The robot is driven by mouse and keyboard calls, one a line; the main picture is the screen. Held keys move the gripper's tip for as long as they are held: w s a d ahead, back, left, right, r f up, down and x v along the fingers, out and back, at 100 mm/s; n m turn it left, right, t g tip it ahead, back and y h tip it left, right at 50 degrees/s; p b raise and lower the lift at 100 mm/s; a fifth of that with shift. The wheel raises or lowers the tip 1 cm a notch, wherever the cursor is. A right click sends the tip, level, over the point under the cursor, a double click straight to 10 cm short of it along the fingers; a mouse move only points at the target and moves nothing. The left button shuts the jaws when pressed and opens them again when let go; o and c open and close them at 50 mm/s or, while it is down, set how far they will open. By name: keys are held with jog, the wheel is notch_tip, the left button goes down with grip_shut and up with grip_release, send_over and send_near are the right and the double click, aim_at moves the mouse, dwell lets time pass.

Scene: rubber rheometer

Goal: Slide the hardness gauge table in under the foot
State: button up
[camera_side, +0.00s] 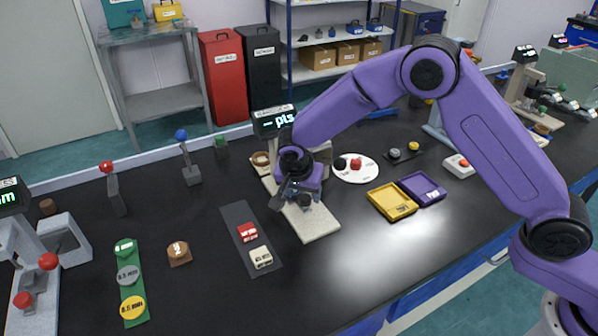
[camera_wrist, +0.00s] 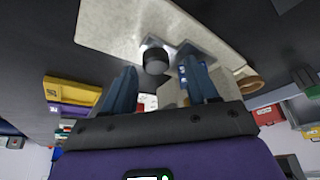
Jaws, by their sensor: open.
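The hardness gauge has a display reading "- pts" (camera_side: 273,122) and a pale speckled base (camera_side: 312,222), which also fills the top of the wrist view (camera_wrist: 110,25). Its small grey metal table (camera_wrist: 198,50) carries a round black knob (camera_wrist: 154,61); the knob also shows in the side view (camera_side: 305,200). My gripper (camera_side: 285,198) is low over the base, in front of the gauge's column. In the wrist view its two blue-grey fingers (camera_wrist: 160,68) are apart, with the knob between or just beyond their tips; I cannot tell whether they touch it. The foot is hidden behind my gripper.
A dark strip with a red block (camera_side: 247,232) and a cream block (camera_side: 260,257) lies left of the base. Yellow (camera_side: 391,202) and purple (camera_side: 421,188) trays lie to the right. A white round plate (camera_side: 355,169) is behind. The bench front is clear.

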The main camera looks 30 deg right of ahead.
jog(key=v, duration=1.6)
jog(key=shift+r, duration=0.15)
jog(key=s+d+n+g+y, duration=0.1)
jog(key=s+d+n, duration=0.6)
jog(key=s, duration=0.4)
jog(key=s+d+f+n+g+y, duration=0.1)
jog(key=s+d+n, duration=0.6)
jog(key=s, duration=0.4)
jog(key=s+d+n+g+y, duration=0.1)
jog(key=s+d+n, duration=0.6)
jog(key=s, duration=0.4)
jog(key=shift+d+f+n+y, duration=0.3)
jog(key=shift+d+f, duration=0.1)
jog(key=shift+d, duration=0.5)
